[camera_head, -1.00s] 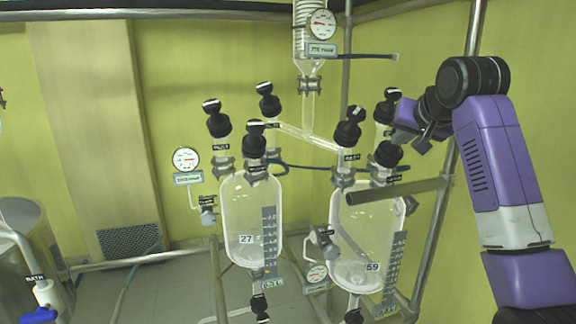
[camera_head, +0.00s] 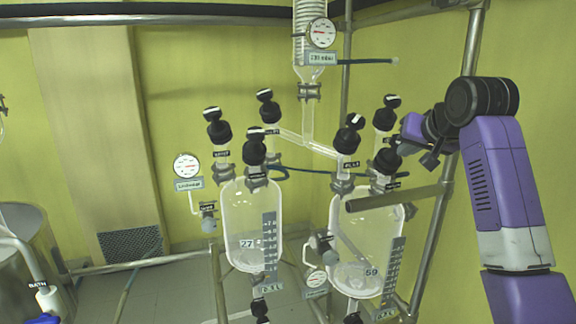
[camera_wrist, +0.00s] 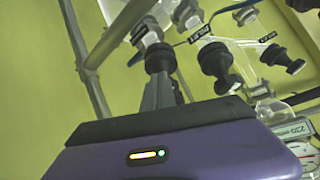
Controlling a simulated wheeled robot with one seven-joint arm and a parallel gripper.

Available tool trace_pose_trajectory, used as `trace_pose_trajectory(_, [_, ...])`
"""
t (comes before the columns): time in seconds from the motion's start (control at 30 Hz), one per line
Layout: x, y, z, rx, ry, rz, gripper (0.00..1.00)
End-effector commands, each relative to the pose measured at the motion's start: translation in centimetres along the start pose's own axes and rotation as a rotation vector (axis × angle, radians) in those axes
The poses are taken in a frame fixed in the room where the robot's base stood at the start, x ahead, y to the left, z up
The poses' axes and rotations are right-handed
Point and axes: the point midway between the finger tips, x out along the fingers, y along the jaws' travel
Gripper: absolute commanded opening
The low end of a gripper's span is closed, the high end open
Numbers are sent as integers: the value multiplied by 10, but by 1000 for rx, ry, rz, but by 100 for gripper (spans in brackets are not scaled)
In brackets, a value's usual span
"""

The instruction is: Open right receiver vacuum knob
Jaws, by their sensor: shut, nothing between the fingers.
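The right receiver (camera_head: 366,240) is a clear glass vessel marked 59, with several black knobs on top. The knob at its right front (camera_head: 386,162) is closest to my gripper (camera_head: 412,146), which comes in from the right, shut and empty. In the wrist view my gripper's fingers (camera_wrist: 161,92) point at a black knob (camera_wrist: 159,60) and overlap its lower edge. I cannot tell whether they touch it. The other knobs are a front left one (camera_head: 348,138) and a back one (camera_head: 386,116). The small labels are too blurred to tell which is the vacuum knob.
The left receiver (camera_head: 250,225), marked 27, stands beside it with its own black knobs. A gauge (camera_head: 321,33) hangs above.

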Motion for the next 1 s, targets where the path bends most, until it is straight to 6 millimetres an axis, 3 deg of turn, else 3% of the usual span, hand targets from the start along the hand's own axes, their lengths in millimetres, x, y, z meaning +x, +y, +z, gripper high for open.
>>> trace_pose_trajectory(1.0, [1, 15, -4, 0, 2, 1, 0])
